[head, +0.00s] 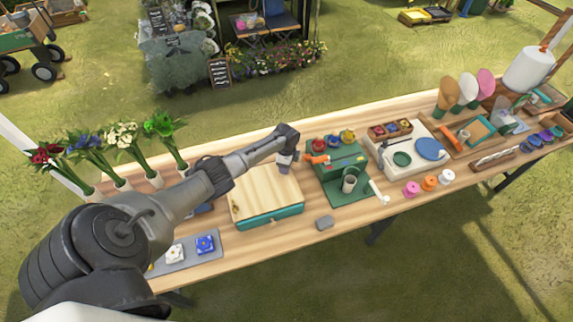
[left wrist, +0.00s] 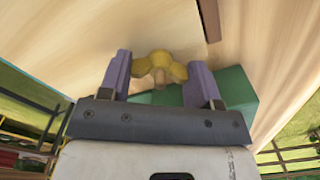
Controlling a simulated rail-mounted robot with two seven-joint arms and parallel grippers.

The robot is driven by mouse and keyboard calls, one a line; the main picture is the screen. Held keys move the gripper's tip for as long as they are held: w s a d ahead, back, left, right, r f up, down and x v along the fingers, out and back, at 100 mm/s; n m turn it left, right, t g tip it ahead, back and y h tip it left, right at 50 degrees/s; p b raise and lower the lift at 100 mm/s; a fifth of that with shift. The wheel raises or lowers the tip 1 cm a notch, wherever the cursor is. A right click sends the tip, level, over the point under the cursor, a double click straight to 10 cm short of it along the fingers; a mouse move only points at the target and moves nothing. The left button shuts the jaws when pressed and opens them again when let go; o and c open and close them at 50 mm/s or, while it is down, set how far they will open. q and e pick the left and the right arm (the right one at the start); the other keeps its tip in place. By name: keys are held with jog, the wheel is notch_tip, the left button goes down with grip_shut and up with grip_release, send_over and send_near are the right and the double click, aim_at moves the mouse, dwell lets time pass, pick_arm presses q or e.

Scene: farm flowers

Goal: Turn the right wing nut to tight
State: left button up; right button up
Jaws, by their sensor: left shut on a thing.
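The wooden-topped press with a teal lower edge (head: 264,216) lies on the long table in the head view. My left gripper (head: 284,169) reaches down onto its far right corner. In the left wrist view, a yellow wing nut (left wrist: 160,66) lies between the purple fingers of my left gripper (left wrist: 158,75), which is shut on its wings. The pale wooden top (left wrist: 80,30) spreads behind it. In the head view, the wing nut is hidden by the gripper. I cannot tell how tight it is. My right gripper is not in view.
Right of the press stands a green board (head: 352,190) with a metal cup and a crank.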

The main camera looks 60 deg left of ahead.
pick_arm(q)
jog(key=m+b, duration=0.1)
jog(key=m, duration=0.4)
jog(key=shift+f+m, duration=0.1)
jog(key=shift+m, duration=0.2)
jog(key=m+b, duration=0.2)
jog(key=m, duration=0.2)
jog(key=m+b, duration=0.2)
jog(key=m, duration=0.4)
jog(key=m+b, duration=0.2)
jog(key=m, duration=0.2)
jog(key=shift+m, duration=0.3)
jog(key=shift+f+m+b, duration=0.1)
jog(key=shift+m+b, duration=0.3)
jog(key=shift+b, duration=0.05)
jog(key=m+b, duration=0.4)
jog(key=b, duration=0.3)
jog(key=shift+m+b, duration=0.4)
jog(key=shift+b, duration=0.45)
jog(key=shift+r, duration=0.2)
